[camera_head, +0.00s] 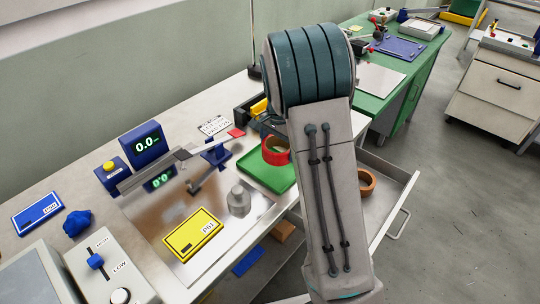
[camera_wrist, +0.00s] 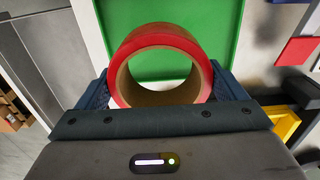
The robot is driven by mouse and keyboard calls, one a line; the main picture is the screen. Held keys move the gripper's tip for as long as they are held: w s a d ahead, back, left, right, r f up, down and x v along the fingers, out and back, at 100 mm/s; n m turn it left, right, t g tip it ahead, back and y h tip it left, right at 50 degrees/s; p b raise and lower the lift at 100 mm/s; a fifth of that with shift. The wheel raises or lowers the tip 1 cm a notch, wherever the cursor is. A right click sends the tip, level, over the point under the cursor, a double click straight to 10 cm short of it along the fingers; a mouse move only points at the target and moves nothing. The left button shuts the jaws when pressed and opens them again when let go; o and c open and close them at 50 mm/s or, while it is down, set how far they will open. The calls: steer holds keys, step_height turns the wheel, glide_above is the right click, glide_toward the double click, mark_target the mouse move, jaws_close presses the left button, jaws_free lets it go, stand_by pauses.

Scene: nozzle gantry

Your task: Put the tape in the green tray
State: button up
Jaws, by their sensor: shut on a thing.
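A red roll of tape (camera_head: 276,151) is held in my gripper over the green tray (camera_head: 259,178). In the wrist view the tape (camera_wrist: 160,42) sits between the two fingers of my gripper (camera_wrist: 160,92), which is shut on its sides. The green tray (camera_wrist: 220,25) shows behind the tape and through its hole. The tape looks raised above the tray, but the height of the gap is hard to tell. In the head view my arm hides most of my gripper and part of the tray's right side.
The tray lies on a bench with a yellow box (camera_head: 193,235), a grey weight (camera_head: 238,201) and a blue stand (camera_head: 216,153) to its left. An open drawer (camera_head: 397,180) with an orange-brown ring (camera_head: 367,182) is at the right. A dark bin with yellow inside (camera_head: 259,108) stands behind.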

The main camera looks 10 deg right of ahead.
steer(key=shift+w+a+f, duration=0.15)
steer(key=shift+a+f, duration=0.15)
steer(key=shift+a, duration=0.2)
steer(key=shift+w+a+f, duration=0.1)
steer(key=shift+a+f, duration=0.2)
steer(key=shift+a, duration=0.2)
steer(key=shift+a+f, duration=0.1)
steer(key=shift+f, duration=0.15)
steer(key=shift+f+p, duration=0.5)
steer(key=shift+f, duration=1.35)
